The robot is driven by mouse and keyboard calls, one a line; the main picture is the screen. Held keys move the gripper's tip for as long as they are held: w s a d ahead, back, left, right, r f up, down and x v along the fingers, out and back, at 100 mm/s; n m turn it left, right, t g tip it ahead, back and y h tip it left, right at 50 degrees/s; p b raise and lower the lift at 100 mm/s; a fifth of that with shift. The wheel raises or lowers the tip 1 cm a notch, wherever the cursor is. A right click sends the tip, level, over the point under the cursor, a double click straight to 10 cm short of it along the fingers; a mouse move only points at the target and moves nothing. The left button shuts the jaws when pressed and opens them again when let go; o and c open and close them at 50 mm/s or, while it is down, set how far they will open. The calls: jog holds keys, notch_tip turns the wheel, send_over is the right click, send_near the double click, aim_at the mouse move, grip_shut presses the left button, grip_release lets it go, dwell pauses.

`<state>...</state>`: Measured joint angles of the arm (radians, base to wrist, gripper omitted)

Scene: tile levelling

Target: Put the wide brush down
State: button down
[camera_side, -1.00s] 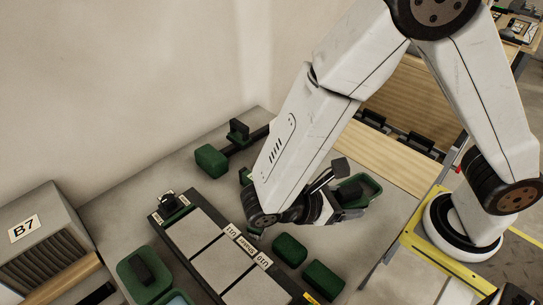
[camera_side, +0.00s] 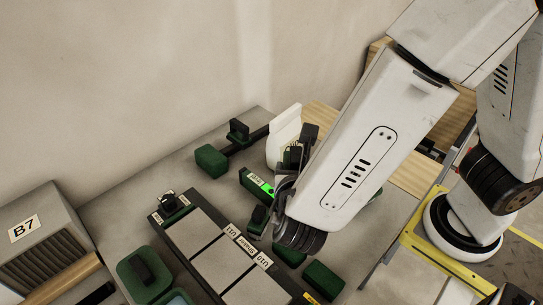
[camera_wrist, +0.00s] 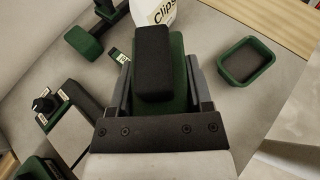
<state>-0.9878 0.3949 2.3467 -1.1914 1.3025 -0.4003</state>
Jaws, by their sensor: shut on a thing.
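My gripper (camera_wrist: 161,82) is shut on a piece with a black block-shaped handle (camera_wrist: 152,62) and a green body, which I take to be the wide brush. In the wrist view the piece sits between both fingers and its underside is hidden.
Tiles (camera_side: 222,247) lie in a dark frame at the front. A white "Clips" bag (camera_side: 284,138) and a green block (camera_side: 211,160) stand behind. A green labelled box (camera_side: 254,187) is close beside my gripper. An empty green tray (camera_wrist: 246,77) lies to the right.

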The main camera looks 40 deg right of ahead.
jog(key=shift+w+a+r+n+t, duration=0.1)
jog(key=shift+w+a+n+t, duration=0.1)
jog(key=shift+a+n+t, duration=0.1)
jog(key=shift+w+a+f, duration=0.15)
jog(key=shift+w+f, duration=0.1)
jog(key=shift+w, duration=0.2)
jog(key=shift+y, duration=0.3)
jog(key=shift+w+a+f, duration=0.7)
jog(key=shift+w+f, duration=0.75)
jog(key=shift+w, duration=0.5)
jog(key=shift+w+a+f, duration=0.75)
jog(key=shift+w+f, duration=0.75)
jog(key=shift+w, duration=0.45)
jog(key=shift+w+a+f, duration=0.7)
jog(key=shift+w+f, duration=0.75)
jog(key=shift+w, duration=0.5)
jog(key=shift+w+f, duration=0.3)
jog(key=shift+f, duration=1.55)
